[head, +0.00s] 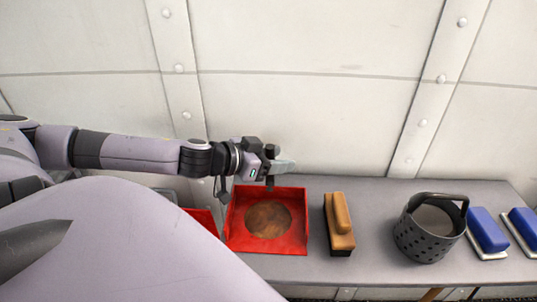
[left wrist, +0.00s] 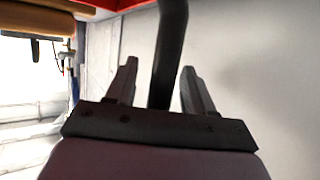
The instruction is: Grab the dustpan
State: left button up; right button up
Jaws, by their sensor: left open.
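The red dustpan (head: 292,235) lies on the grey bench, with a round brown patch on its floor. My left gripper (head: 274,168) is over its back edge, near the wall. In the left wrist view a dark upright bar, which looks like the dustpan's handle (left wrist: 170,40), stands between the two spread fingers of my left gripper (left wrist: 158,70). The fingers show gaps on both sides of it. A red edge of the dustpan (left wrist: 125,3) shows at the top of that view. My right gripper is not in view.
A wooden-handled brush (head: 340,222) lies right of the dustpan on the bench (head: 375,210). Beyond it stand a dark perforated basket (head: 425,240) and blue-topped brushes (head: 487,230). Another red thing (head: 205,219) is partly hidden at left. The riveted wall (head: 300,90) is close behind.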

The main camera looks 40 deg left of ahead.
pick_arm(q)
grip_shut()
jog(key=shift+r, duration=0.2)
